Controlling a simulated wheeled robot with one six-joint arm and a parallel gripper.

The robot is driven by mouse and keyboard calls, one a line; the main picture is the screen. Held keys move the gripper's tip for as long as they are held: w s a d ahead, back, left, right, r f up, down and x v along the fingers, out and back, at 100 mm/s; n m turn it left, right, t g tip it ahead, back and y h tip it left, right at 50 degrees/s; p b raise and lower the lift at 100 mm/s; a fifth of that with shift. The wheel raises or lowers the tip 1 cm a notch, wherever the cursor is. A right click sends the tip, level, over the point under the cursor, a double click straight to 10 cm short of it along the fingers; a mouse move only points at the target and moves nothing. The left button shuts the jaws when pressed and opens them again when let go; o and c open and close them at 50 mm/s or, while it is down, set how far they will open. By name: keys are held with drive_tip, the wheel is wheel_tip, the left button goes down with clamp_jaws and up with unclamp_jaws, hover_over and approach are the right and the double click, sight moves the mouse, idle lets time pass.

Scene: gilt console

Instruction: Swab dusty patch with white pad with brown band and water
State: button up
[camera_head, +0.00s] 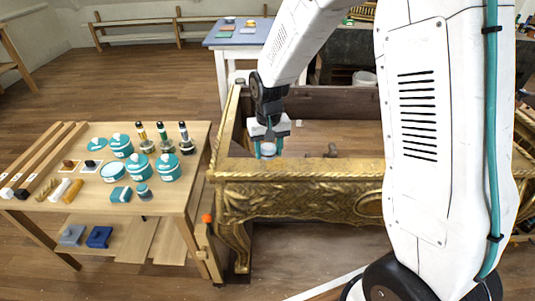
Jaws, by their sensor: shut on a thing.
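My gripper (268,143), with teal fingers, points down at the left end of the gilt console (300,190), behind its front rail. It is shut on a small pale, rounded thing, which looks like the white pad (268,151). No brown band can be made out at this size. The front rail lies close below the pad, and I cannot tell whether the pad touches a surface. The dusty patch cannot be made out. A teal dish with a pale inside (114,171) stands on the wooden table (185,195); I cannot tell whether it holds water.
The table at left also holds teal lidded jars (168,168), several dark-capped bottles (185,138), pads, rolls and long wooden bars. Blue blocks (98,237) lie on its lower shelf. A blue-topped table (240,38) stands behind. My arm hides the console's right part.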

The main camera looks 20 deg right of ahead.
drive_tip(key=shift+r, duration=2.15)
